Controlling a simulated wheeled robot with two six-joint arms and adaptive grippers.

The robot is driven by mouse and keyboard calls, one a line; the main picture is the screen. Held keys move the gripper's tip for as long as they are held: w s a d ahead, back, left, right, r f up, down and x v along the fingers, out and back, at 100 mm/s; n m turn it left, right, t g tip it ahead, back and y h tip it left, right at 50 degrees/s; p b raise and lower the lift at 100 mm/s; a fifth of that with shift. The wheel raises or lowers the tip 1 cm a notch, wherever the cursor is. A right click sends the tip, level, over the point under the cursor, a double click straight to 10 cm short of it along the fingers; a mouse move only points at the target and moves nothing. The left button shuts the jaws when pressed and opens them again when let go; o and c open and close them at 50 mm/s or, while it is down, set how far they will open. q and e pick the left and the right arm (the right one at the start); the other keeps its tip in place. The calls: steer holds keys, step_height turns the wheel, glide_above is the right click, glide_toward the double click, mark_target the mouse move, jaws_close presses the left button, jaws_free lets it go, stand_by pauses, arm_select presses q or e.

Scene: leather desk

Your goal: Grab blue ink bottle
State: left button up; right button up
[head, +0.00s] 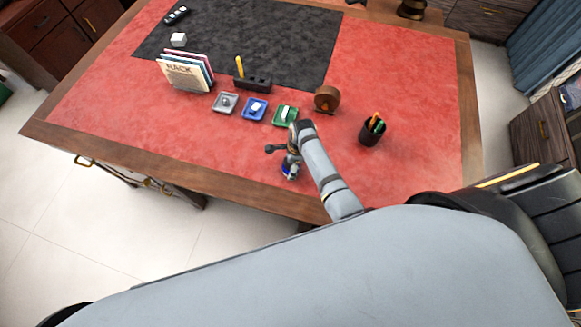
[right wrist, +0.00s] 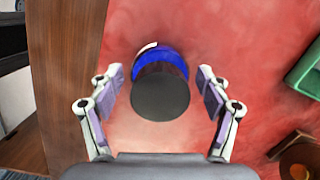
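The blue ink bottle (right wrist: 160,62) stands on the red leather desk, with a blue body, a round dark cap and a bit of white on its far side. In the head view the bottle (head: 289,172) is small and partly hidden by my right gripper (head: 291,160). In the right wrist view my right gripper (right wrist: 158,88) is open, its two fingers on either side of the bottle. There is a visible gap between each finger pad and the bottle. My left gripper is not in view.
The desk's wooden edge (right wrist: 65,80) is left of the bottle. Grey (head: 216,103), blue (head: 246,111) and green (head: 276,116) trays, a round brown object (head: 327,98) and a pen cup (head: 372,132) stand nearby. Bare red leather surrounds the bottle.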

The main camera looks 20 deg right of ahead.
steer(key=c, duration=1.1)
steer(key=shift+c, duration=0.2)
steer(key=shift+r, duration=0.1)
